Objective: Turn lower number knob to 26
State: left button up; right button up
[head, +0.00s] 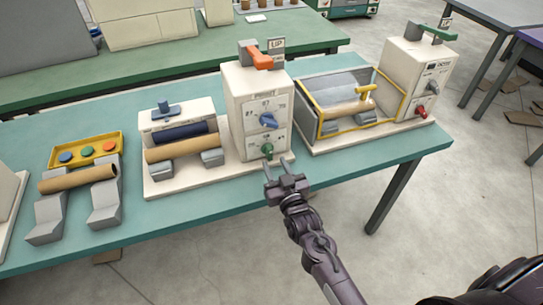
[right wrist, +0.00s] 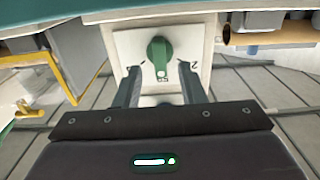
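The spiral winder's white control box (head: 236,104) stands mid-table, with an orange lever (head: 259,57) on top. On its front are a blue upper knob (head: 268,120) and a green lower knob (head: 267,151). The green knob (right wrist: 159,55) also shows in the right wrist view, on a pale plate with printed marks; a "2" is legible at its right, the others are not. My right gripper (head: 281,171) is open just in front of this knob. In the right wrist view its fingertips (right wrist: 158,75) lie either side of the knob, with gaps. My left gripper is not in view.
A brown tube on a winder base (head: 172,182) lies left of the box. A yellow-framed roller unit (head: 322,106) and another white box (head: 408,75) with a red knob stand to the right. A yellow button tray (head: 88,136) is at far left. The table's front edge is close.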

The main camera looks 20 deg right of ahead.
aim_at(271, 156)
jog(key=shift+w, duration=2.05)
grip_shut()
